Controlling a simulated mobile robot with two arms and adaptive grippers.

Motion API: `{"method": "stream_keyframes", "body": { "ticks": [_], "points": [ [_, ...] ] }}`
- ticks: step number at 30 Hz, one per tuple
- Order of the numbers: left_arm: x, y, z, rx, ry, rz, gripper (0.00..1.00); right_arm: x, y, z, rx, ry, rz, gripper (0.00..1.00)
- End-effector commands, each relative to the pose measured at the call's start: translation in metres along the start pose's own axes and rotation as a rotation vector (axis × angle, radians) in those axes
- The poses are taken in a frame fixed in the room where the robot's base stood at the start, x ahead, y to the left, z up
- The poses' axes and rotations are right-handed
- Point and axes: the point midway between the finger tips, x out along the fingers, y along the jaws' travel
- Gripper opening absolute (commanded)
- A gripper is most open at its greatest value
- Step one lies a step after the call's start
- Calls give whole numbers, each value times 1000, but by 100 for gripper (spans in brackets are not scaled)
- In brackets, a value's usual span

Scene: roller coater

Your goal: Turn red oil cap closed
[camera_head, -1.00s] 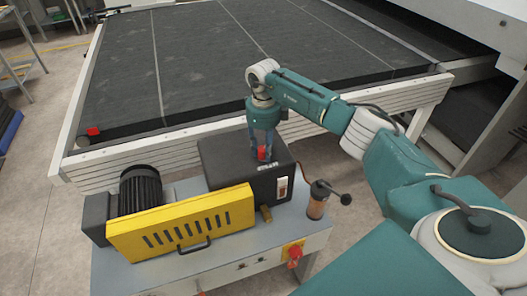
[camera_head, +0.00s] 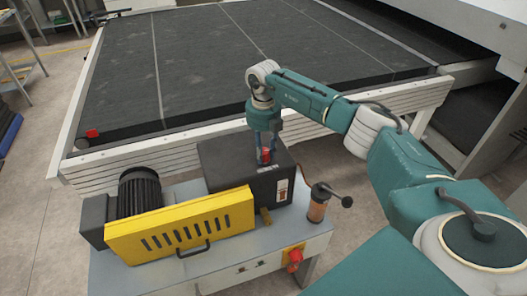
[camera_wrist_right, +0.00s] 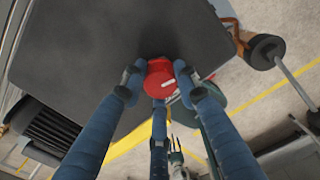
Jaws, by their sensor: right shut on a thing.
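The red oil cap (camera_head: 266,156) sits on top of the black tank (camera_head: 236,168) on the pump cart. It also shows as a red disc with a small white mark in the right wrist view (camera_wrist_right: 160,76). My right gripper (camera_head: 265,152) points straight down over the tank and is shut on the cap. In the right wrist view, its blue fingers (camera_wrist_right: 157,80) close around the cap from several sides. The cap's underside and seat are hidden. My left gripper is not in view.
The cart carries a yellow vented guard (camera_head: 182,224), a black motor (camera_head: 139,189) and a small cylinder with a black knob (camera_head: 317,207). A red switch (camera_head: 294,255) is on its front. A wide black conveyor bed (camera_head: 240,65) lies behind. Floor is open at left.

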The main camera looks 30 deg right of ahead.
Motion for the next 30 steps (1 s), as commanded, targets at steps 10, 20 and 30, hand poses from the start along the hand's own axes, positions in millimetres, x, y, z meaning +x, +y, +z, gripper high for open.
{"method": "stream_keyframes", "body": {
  "ticks": [10,20,30],
  "points": [
    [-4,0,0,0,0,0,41,-3,-1,2,330,-5,2,4],
    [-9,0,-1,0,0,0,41,-3,0,2,643,-6,3,4],
    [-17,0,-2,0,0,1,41,-4,0,2,960,-6,4,4]
  ]
}}
